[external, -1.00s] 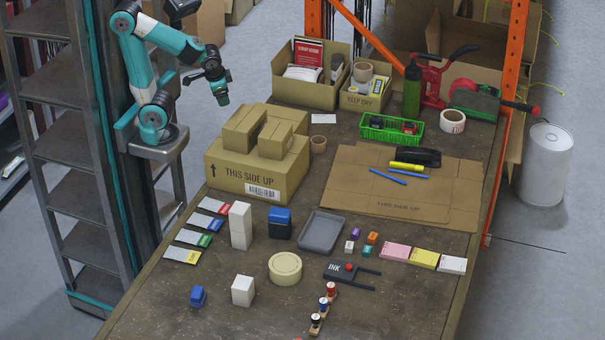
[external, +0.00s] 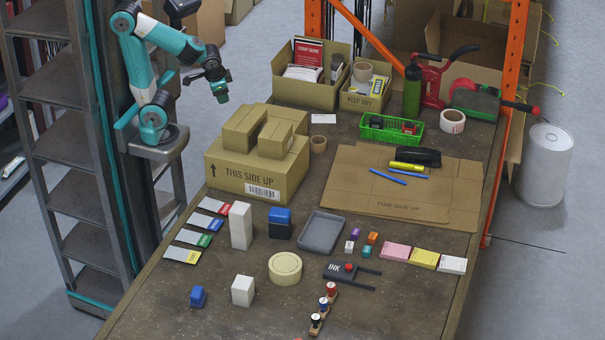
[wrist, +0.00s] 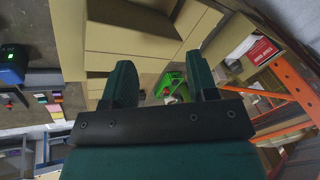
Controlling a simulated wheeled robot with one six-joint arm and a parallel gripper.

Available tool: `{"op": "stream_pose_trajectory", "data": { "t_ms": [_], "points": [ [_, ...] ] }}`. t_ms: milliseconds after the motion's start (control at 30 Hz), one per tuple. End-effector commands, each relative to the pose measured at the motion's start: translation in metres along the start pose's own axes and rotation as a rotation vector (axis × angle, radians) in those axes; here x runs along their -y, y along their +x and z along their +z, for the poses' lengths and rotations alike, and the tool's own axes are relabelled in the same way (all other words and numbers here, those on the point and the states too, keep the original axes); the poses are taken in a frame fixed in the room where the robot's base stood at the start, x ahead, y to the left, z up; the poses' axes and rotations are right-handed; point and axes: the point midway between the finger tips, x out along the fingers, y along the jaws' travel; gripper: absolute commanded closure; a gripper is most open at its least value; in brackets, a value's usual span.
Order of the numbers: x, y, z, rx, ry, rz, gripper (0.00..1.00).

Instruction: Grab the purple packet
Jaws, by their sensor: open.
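A small purple packet (external: 355,233) lies on the table right of the grey tray, in a small group with an orange packet (external: 373,238), a white packet (external: 349,246) and a teal packet (external: 367,251). My gripper (external: 221,92) is far from it, raised at the upper left beyond the cardboard boxes. In the wrist view the two fingers of my gripper (wrist: 166,86) stand apart with nothing held between them.
Stacked cardboard boxes (external: 248,175) stand between my gripper and the packets. A grey tray (external: 304,247) lies left of the packets, pink and yellow pads (external: 424,258) lie right, and an ink pad (external: 341,270) lies in front. A flat cardboard sheet (external: 345,192) lies behind.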

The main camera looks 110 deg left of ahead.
Motion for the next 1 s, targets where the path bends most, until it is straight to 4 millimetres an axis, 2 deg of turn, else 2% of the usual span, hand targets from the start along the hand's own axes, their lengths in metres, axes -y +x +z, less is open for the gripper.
{"op": "stream_pose_trajectory", "data": {
  "t_ms": [167, 267, 367, 467, 500, 567, 600, 700, 833, 900, 1000],
  "points": [
    [-0.005, 0.001, -0.006, -0.004, 0.01, 0.008, 0.47],
    [-0.027, 0.003, -0.031, -0.016, 0.059, 0.045, 0.47],
    [-0.072, 0.007, -0.079, -0.043, 0.159, 0.12, 0.47],
    [-0.135, 0.015, -0.136, -0.082, 0.294, 0.214, 0.47],
    [-0.161, 0.018, -0.157, -0.099, 0.352, 0.252, 0.47],
    [-0.202, 0.025, -0.185, -0.128, 0.439, 0.307, 0.47],
    [-0.229, 0.031, -0.202, -0.147, 0.496, 0.342, 0.47],
    [-0.295, 0.048, -0.236, -0.197, 0.637, 0.424, 0.47],
    [-0.363, 0.068, -0.26, -0.255, 0.791, 0.505, 0.47],
    [-0.388, 0.076, -0.266, -0.279, 0.85, 0.535, 0.47],
    [-0.41, 0.082, -0.271, -0.303, 0.905, 0.562, 0.47]
  ]
}}
